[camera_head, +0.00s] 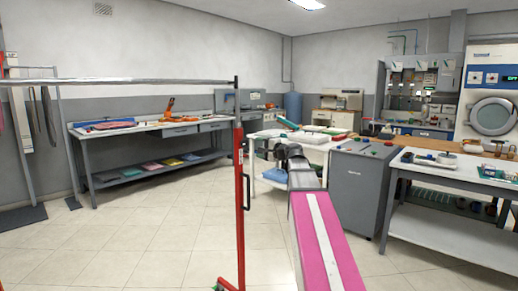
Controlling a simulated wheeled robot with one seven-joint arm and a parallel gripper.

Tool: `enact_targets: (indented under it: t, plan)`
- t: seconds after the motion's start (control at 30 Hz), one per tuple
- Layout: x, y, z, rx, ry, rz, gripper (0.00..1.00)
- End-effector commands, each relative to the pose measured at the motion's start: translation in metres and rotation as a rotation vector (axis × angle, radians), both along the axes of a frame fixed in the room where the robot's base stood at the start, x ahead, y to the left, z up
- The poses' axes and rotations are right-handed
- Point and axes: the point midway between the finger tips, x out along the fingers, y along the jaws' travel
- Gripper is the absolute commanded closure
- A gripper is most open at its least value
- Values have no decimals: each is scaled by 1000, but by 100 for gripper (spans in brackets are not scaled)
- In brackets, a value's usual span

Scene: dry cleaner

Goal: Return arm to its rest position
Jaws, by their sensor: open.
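My arm (322,240) reaches forward from the bottom edge, right of the centre. Its near link is pink with a white stripe, and a grey section lies beyond it. My gripper (281,154) shows small and dark at the far end of the arm. It is open, and I see nothing held in it. Its fingers are too small to make out clearly. In the picture it overlaps the white table (313,148) behind it. I cannot tell how far apart they are.
A red upright (240,210) of a garment rail stands just left of my arm. A grey cabinet (357,195) and a white worktable (441,178) stand to the right. A long workbench (150,128) lines the left back wall. Tiled floor is open at left.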

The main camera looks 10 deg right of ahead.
Motion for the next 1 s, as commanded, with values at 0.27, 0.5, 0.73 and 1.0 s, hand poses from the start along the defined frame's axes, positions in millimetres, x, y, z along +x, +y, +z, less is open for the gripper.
enact_targets:
  t: [0.27,0.5,0.73,1.0]
  plan:
    - [-3,7,-20,-42,22,10,32]
    - [-32,45,-142,-323,170,96,32]
    - [-86,74,-271,-650,339,239,32]
    - [-173,83,-394,-1027,530,452,32]
